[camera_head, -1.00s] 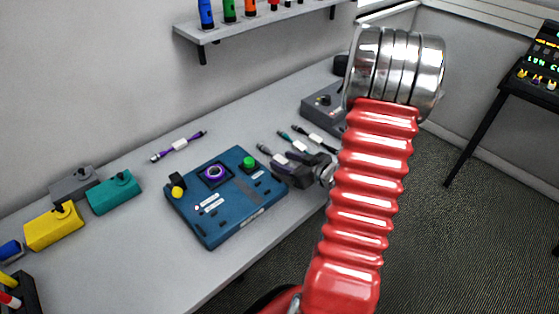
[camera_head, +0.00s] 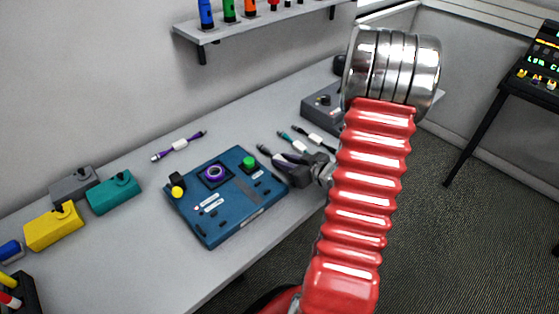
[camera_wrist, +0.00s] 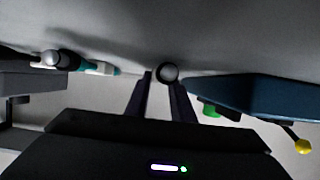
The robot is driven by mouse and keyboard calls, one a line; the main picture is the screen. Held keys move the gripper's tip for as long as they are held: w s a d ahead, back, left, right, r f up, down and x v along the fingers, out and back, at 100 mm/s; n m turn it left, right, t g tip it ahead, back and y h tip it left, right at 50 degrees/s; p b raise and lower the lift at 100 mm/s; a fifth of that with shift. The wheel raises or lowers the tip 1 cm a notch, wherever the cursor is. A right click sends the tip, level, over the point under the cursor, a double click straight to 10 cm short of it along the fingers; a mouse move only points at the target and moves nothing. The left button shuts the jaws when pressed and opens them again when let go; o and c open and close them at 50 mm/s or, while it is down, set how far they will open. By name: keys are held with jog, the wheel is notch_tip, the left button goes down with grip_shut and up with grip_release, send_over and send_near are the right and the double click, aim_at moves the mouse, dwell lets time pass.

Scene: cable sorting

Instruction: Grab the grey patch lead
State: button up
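The grey patch lead (camera_head: 264,149) lies on the grey table just right of the blue panel, partly hidden by my gripper (camera_head: 276,168). In the wrist view, the rounded grey end of the lead (camera_wrist: 167,72) shows in line with the gap between the two dark fingers of my gripper (camera_wrist: 162,78). The fingers are apart. I cannot tell whether either finger touches the lead.
A teal lead (camera_head: 286,136) and a black lead with a white band (camera_head: 315,138) lie close behind. The blue panel (camera_head: 215,226) with knobs is beside my gripper on the left. A grey box (camera_head: 318,102) stands at the back right. A purple lead (camera_head: 190,140) lies farther left.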

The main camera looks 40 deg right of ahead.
grip_shut()
jog(key=shift+r, duration=0.1)
notch_tip(320, 180, up, 10)
dwell(0.8)
dwell(0.4)
